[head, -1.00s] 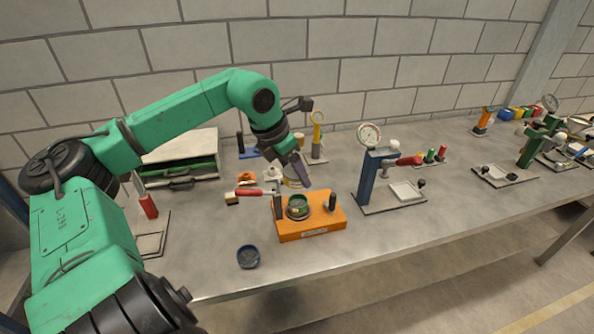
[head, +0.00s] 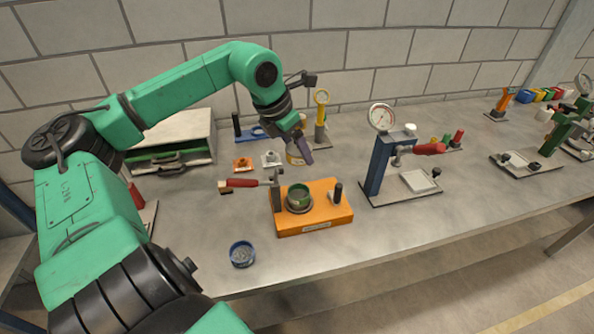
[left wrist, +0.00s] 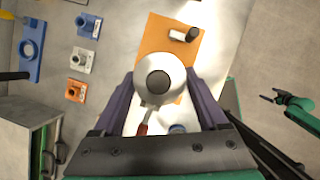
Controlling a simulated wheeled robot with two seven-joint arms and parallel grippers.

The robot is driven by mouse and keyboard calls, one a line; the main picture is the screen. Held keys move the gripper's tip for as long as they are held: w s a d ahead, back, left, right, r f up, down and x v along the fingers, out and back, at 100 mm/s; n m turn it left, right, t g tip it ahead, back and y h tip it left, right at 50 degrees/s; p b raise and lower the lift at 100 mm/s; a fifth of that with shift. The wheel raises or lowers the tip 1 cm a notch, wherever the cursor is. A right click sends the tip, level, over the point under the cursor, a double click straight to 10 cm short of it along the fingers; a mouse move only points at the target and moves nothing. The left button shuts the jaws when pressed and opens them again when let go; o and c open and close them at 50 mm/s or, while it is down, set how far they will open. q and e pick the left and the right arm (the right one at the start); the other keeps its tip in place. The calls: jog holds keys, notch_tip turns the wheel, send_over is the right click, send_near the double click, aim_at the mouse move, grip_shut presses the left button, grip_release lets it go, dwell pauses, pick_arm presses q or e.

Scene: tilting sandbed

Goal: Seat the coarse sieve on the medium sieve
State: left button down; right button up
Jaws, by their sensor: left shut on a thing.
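A blue-rimmed bowl-like sieve (head: 242,254) stands on the bench at the front left.
A red-handled clamp (head: 240,183) stands at the base's left, with a dark post (head: 338,192) at its right. A blue gauge press (head: 377,165) stands to the right. Small orange (head: 243,165) and white (head: 271,159) blocks lie behind. The front bench is mostly clear.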

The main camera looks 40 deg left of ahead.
pick_arm(q)
jog(key=shift+w+a+f+b, duration=0.1)
jog(key=shift+w+f+b, duration=0.05)
jog(key=shift+f+b, duration=4.6)
jog(key=shift+f, duration=1.15)
grip_release()
